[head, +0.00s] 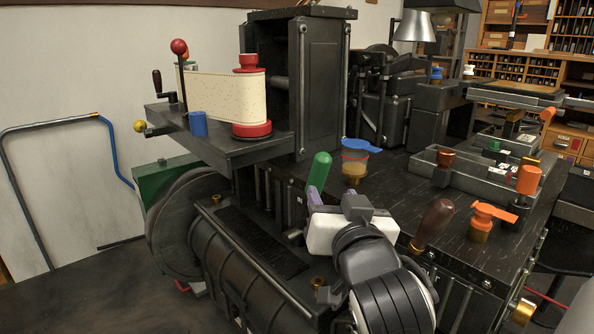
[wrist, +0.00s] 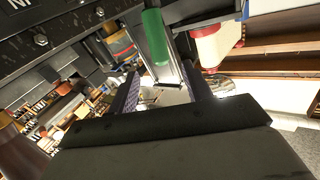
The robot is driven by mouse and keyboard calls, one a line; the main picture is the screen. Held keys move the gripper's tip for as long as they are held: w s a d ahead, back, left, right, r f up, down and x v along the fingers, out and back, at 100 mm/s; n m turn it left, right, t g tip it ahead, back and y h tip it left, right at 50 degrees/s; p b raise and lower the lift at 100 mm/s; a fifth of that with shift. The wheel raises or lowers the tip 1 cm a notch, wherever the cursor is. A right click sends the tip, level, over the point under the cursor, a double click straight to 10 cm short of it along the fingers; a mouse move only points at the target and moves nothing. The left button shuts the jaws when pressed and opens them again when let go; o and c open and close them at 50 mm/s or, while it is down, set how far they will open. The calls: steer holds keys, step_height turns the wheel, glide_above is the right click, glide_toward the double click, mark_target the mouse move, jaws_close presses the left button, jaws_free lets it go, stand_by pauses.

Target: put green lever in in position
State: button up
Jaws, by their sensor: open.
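The green lever (head: 320,170) has a rounded green handle and stands tilted on the dark machine, just behind my gripper in the head view. My gripper (head: 314,197) is open and close to the lever, with its purple-padded fingers pointing up towards it. In the wrist view, the green handle (wrist: 156,38) shows just beyond the gap between the two spread fingers (wrist: 163,82), on a thin metal shaft. Nothing is held. The lever's lower end is hidden behind my gripper in the head view, and contact cannot be told.
A cup with a blue lid (head: 355,160) stands right of the lever. A brown-handled lever (head: 435,222) and an orange handle (head: 490,216) are farther right. A paper roll with red spools (head: 250,100) sits on a shelf at upper left. A dark cylinder housing (head: 240,262) lies at front left.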

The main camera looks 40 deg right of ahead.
mark_target(318, 165)
steer(key=p+x, duration=1.3)
steer(key=shift+w+d+p, duration=0.25)
steer(key=shift+d+p, duration=0.05)
steer(key=shift+p, duration=0.1)
jaws_close()
stand_by(0.4)
